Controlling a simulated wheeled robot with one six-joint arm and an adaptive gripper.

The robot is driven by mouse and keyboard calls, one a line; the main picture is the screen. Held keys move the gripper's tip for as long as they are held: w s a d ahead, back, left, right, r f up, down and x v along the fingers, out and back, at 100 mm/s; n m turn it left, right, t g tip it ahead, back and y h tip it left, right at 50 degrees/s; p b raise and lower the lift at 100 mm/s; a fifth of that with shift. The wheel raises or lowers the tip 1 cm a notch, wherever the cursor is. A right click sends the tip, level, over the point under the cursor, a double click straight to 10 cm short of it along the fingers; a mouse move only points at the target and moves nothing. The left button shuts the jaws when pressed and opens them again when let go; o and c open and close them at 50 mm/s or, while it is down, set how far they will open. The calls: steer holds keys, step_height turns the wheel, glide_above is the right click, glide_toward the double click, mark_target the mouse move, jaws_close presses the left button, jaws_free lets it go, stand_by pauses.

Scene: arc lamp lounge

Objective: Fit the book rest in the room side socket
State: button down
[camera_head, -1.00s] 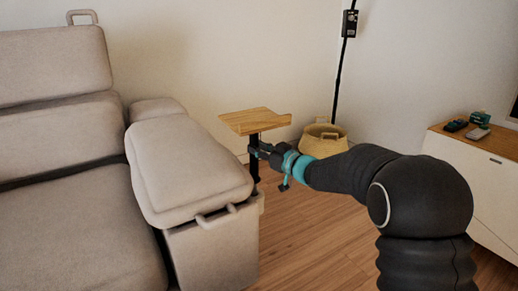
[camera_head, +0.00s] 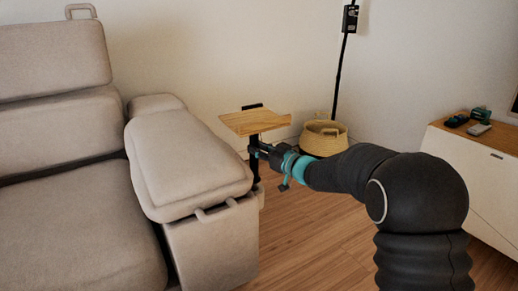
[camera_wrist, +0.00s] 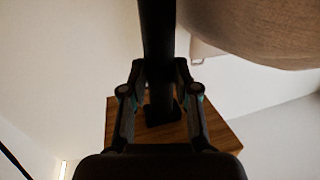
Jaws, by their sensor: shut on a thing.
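The book rest is a wooden board (camera_head: 255,122) on a black post, standing roughly upright beside the front end of the sofa arm. My gripper (camera_head: 257,150) is shut on the black post below the board. In the wrist view my gripper (camera_wrist: 160,95) has its fingers on either side of the post (camera_wrist: 157,40), with the underside of the board (camera_wrist: 120,118) beyond. A small pale socket (camera_head: 262,197) shows at the sofa arm's room side, close to the post's lower end. I cannot tell whether the post is in it.
The beige sofa arm (camera_head: 185,165) stands just left of the post, with a pale handle (camera_head: 215,210) at its front. A woven basket (camera_head: 324,138) and a black lamp pole (camera_head: 338,85) stand behind. A white cabinet (camera_head: 475,175) is at right. Wooden floor is clear between.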

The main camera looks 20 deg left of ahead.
steer(key=shift+f+b, duration=0.3)
steer(key=shift+f, duration=1.55)
steer(key=c, duration=0.8)
jaws_free()
steer(key=shift+f, duration=0.1)
